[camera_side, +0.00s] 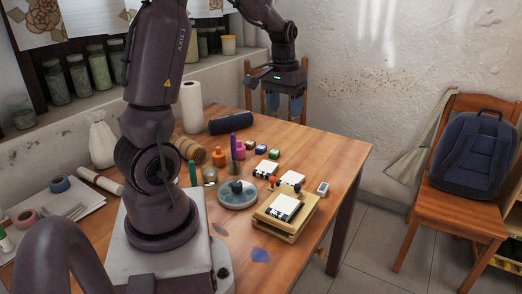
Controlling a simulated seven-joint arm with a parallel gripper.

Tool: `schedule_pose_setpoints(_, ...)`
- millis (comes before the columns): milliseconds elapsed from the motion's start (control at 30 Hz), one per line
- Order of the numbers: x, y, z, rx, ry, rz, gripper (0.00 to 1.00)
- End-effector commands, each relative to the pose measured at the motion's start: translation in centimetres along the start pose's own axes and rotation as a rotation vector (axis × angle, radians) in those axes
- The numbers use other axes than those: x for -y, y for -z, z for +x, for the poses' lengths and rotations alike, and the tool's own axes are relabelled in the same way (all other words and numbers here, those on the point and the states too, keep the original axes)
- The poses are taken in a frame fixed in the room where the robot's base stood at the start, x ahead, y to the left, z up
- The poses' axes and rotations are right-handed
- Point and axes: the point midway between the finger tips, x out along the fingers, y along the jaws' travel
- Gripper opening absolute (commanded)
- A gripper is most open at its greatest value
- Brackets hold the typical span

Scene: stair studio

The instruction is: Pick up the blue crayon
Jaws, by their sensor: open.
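I cannot pick out a blue crayon for certain in the side view. A slim violet-blue stick (233,146) stands upright among small items near the table's middle; I cannot tell whether it is a crayon. A small dark blue object (236,186) rests on a round grey-green dish (238,199). My gripper (284,104) is high above the far part of the table, to the right of and above these items. Its two blue fingers are apart and point down, with nothing between them.
A dark blue roll (233,122) lies at the table's back, beside an upright white paper roll (191,107). Small bottles and blocks crowd the middle. A wooden tray (287,226) sits near the right edge. The far right tabletop (335,150) is clear.

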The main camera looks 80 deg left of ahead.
Motion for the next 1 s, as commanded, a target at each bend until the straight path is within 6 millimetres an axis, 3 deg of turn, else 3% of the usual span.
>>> schedule_pose_setpoints(33,2.3,1.7,1.7,0.028,0.009,-0.049,0.57)
schedule_pose_setpoints(200,9.9,5.9,6.8,0.084,0.029,-0.166,0.57)
schedule_pose_setpoints(300,14.5,7.6,10.2,0.107,0.042,-0.209,0.57)
schedule_pose_setpoints(433,19.1,9.4,13.6,0.113,0.054,-0.215,0.57)
schedule_pose_setpoints(533,20.5,11.2,14.3,0.087,0.058,-0.175,0.57)
schedule_pose_setpoints(667,20.3,13.5,12.5,0.026,0.055,-0.107,0.57)
schedule_pose_setpoints(767,20.1,13.2,13.4,0.039,0.045,-0.078,0.57)
schedule_pose_setpoints(1000,20.3,13.0,17.8,0.040,0.046,-0.077,0.57)
